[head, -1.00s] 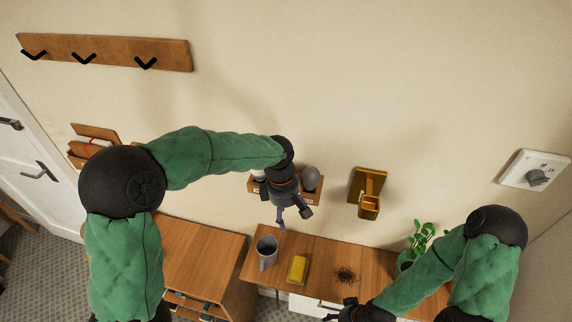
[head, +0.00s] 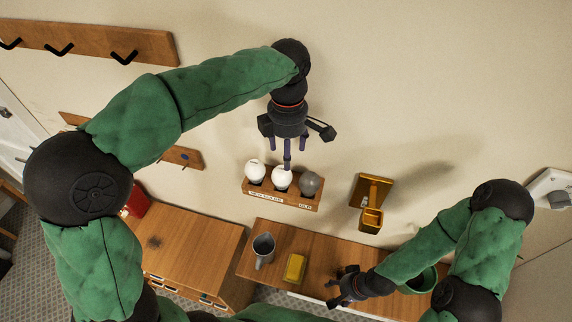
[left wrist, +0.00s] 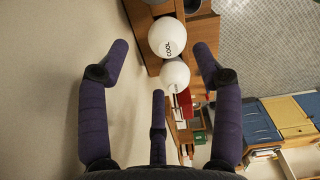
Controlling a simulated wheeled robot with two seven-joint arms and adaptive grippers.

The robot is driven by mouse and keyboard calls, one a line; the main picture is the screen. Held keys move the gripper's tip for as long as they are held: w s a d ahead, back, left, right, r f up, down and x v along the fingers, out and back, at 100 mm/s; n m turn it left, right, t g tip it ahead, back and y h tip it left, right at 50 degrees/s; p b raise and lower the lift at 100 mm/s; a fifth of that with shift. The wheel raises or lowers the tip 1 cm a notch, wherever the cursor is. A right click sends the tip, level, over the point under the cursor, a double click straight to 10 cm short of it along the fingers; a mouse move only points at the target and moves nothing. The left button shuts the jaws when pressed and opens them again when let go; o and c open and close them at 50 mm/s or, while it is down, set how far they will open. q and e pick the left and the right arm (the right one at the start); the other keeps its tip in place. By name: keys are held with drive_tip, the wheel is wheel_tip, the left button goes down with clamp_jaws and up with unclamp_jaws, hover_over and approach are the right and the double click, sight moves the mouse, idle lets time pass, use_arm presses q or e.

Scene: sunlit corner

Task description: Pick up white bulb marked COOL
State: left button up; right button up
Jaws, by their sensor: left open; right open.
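A wooden wall holder (head: 262,192) carries two white bulbs and a grey bulb (head: 311,184). The white bulb marked COOL (left wrist: 168,37) shows its lettering in the left wrist view; in the head view it appears to be the middle bulb (head: 282,181). The other white bulb (head: 255,168) is at the left end, and also shows in the left wrist view (left wrist: 175,76). My left gripper (head: 286,150) is open and empty, fingers pointing down, just above the middle bulb. My right gripper (head: 337,291) is open over the desk's front.
A brass wall fixture (head: 372,200) is right of the holder. A wooden cabinet (head: 195,248) stands left, and a hook rail (head: 150,45) hangs upper left.

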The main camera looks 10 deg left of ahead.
sight(284, 176)
use_arm(q)
drive_tip(key=f, duration=0.2)
drive_tip(key=s+f, duration=0.1)
drive_tip(key=f, duration=0.1)
drive_tip(key=shift+f, duration=0.1)
use_arm(e)
drive_tip(key=shift+s+r, duration=0.35)
drive_tip(key=shift+s, duration=0.05)
use_arm(q)
drive_tip(key=shift+w+f, duration=0.2)
drive_tip(key=shift+f, duration=0.4)
use_arm(e)
drive_tip(key=shift+w, duration=0.2)
use_arm(q)
drive_tip(key=f+p, duration=0.1)
drive_tip(key=f, duration=0.3)
drive_tip(key=shift+s+a+p, duration=0.15)
drive_tip(key=shift+a+p, duration=0.25)
use_arm(e)
drive_tip(key=shift+s+r, duration=0.1)
drive_tip(key=shift+r, duration=0.55)
use_arm(q)
drive_tip(key=shift+f, duration=0.55)
drive_tip(key=c, duration=0.9)
